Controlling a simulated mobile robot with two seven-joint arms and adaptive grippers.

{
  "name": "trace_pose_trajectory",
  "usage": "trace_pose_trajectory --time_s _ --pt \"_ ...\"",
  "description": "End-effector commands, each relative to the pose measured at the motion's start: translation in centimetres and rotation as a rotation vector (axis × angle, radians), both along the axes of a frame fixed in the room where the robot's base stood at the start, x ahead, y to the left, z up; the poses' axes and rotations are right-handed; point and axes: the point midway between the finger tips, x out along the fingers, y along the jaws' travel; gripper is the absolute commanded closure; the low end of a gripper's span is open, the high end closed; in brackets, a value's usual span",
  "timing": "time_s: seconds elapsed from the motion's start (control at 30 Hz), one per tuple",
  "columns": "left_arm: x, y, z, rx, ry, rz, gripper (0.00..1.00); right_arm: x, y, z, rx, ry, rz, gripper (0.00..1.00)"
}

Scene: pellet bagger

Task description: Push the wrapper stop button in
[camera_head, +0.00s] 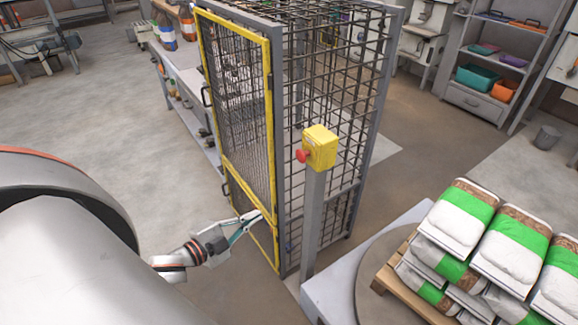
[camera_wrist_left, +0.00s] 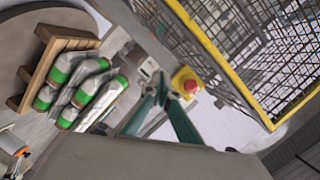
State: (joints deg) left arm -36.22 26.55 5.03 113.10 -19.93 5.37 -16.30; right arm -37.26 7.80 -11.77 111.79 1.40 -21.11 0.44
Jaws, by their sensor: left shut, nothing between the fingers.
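The wrapper stop button (camera_head: 302,156) is a red knob on the left face of a yellow box (camera_head: 321,146). The box sits on top of a grey post beside the cage. In the left wrist view the red button (camera_wrist_left: 190,86) shows on its yellow box just beyond my fingertips, to their right. My left gripper (camera_head: 256,217) is shut and empty. In the head view it is below and left of the button, in front of the lower yellow gate frame. It also shows in the left wrist view (camera_wrist_left: 164,88). It appears apart from the button. My right gripper is not in view.
A mesh cage with a yellow-framed gate (camera_head: 235,110) stands behind the post (camera_head: 313,225). Filled bags (camera_head: 510,250) with green bands lie stacked on a wooden pallet (camera_head: 408,292) at right. Open floor (camera_head: 110,110) lies left of the cage.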

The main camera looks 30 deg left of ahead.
Motion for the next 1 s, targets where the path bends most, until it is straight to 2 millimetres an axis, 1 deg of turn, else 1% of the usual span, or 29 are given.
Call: trace_pose_trajectory --time_s 0.03,0.1,0.13,0.2,0.3,0.4,0.67,0.77,0.87,1.0 --pt "1.0 1.5 2.1 0.115 -0.075 -0.058 1.0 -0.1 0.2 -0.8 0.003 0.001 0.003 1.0" --pt "1.9 2.7 5.1 0.255 -0.166 -0.134 1.0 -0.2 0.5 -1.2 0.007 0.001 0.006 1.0" --pt "2.2 3.0 6.2 0.306 -0.199 -0.161 1.0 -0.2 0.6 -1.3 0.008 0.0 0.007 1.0" --pt "2.6 3.4 8.2 0.4 -0.258 -0.216 1.0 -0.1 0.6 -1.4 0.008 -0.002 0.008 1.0" --pt "2.9 3.6 9.8 0.476 -0.305 -0.261 1.0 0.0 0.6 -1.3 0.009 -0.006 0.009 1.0" --pt "2.9 3.6 10.3 0.5 -0.321 -0.274 1.0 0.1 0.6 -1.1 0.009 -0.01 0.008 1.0" --pt "3.0 3.6 10.3 0.497 -0.319 -0.273 1.0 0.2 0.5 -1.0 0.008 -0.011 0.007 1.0" --pt "3.3 3.5 10.3 0.496 -0.319 -0.272 1.0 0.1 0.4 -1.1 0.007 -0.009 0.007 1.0" --pt "4.1 3.1 10.4 0.494 -0.322 -0.273 1.0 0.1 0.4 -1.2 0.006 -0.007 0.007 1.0" --pt "6.0 2.3 10.5 0.495 -0.321 -0.272 1.0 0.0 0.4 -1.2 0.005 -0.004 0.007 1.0"
